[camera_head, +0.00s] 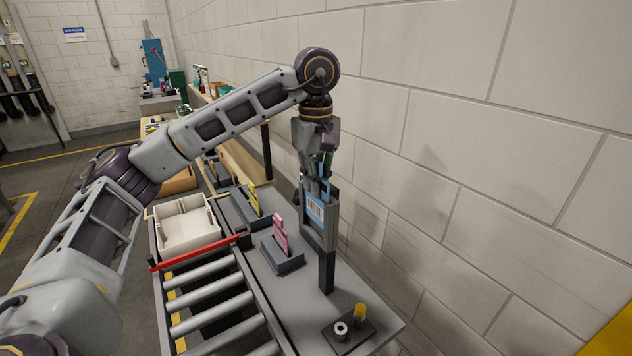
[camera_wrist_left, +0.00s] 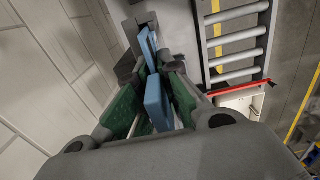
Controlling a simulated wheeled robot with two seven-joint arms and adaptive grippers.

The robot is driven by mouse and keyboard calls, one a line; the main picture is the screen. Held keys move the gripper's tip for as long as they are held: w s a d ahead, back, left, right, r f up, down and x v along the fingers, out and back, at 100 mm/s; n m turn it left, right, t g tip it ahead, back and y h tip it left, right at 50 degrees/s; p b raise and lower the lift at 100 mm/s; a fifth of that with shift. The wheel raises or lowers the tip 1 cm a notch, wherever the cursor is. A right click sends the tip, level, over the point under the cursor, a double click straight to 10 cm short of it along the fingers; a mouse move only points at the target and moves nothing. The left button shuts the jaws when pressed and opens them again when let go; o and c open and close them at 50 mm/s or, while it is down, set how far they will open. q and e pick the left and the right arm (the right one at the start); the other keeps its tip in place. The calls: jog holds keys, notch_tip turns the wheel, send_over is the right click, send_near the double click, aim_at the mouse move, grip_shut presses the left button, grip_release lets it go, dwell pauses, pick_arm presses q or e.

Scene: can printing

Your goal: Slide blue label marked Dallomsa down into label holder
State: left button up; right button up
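My left gripper (camera_head: 318,172) points down above the label holder at the right edge of the workbench. Its green finger pads (camera_wrist_left: 152,95) close on the blue label (camera_wrist_left: 157,100) from both sides. In the left wrist view the label's far end reaches the dark holder (camera_wrist_left: 133,66). The name on it is too small to read. My right gripper is out of view.
A pink label (camera_head: 280,236) and a yellow label (camera_head: 253,196) stand in dark bases on the bench. A white bin (camera_head: 186,231), red bar (camera_head: 195,253) and roller conveyor (camera_head: 212,294) lie left. A small dark stand (camera_head: 347,333) is in front. The block wall is close right.

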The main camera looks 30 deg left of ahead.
pick_arm(q)
jog(key=o, duration=0.3)
jog(key=shift+f, duration=0.1)
jog(key=shift+d, duration=0.1)
jog(key=shift+r, duration=6.05)
